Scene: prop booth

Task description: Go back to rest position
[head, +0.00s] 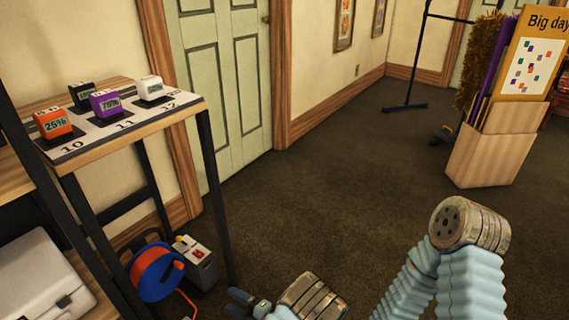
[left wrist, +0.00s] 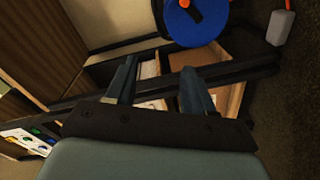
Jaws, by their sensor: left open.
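My left gripper (head: 247,303) shows small at the bottom edge of the head view, low over the dark carpet and right of the shelf unit. In the left wrist view its two dark fingers (left wrist: 157,75) stand apart with nothing between them. Behind them are a dark shelf bar and an open box with pale contents. My right arm shows as a bent joint and pale blue sleeves at the lower right of the head view. My right gripper is not in view.
A shelf unit (head: 205,150) on the left carries an orange cube (head: 53,122), a purple cube (head: 104,103), a black cube (head: 83,95) and a white cube (head: 151,88). A blue cable reel (head: 147,276) stands below. A wooden bin (head: 490,150) stands right. Middle carpet is clear.

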